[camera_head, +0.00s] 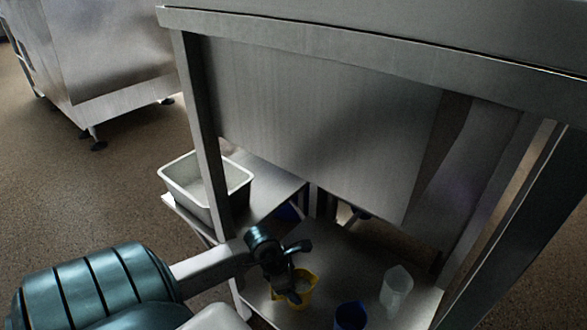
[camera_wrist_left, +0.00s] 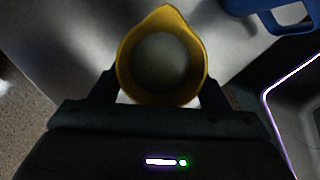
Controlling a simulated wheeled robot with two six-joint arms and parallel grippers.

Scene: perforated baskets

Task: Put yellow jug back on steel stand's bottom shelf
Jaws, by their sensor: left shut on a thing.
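The yellow jug (camera_head: 307,289) is at the steel stand's bottom shelf (camera_head: 340,262), near its left front part. It is upright, and the left wrist view looks down into its open round mouth and yellow rim (camera_wrist_left: 163,98). My left gripper (camera_head: 290,284) is shut on the yellow jug, with one finger on each side of it in the wrist view. I cannot tell whether the jug's base touches the shelf. The steel stand (camera_head: 330,65) has a top edge and legs framing the shelf. My right gripper is not in view.
A blue jug (camera_head: 350,316) and a clear jug (camera_head: 396,289) stand to the right on the shelf. A grey-white bin (camera_head: 183,187) sits on a lower surface at left. The stand's left front leg (camera_head: 205,140) is close to my left arm.

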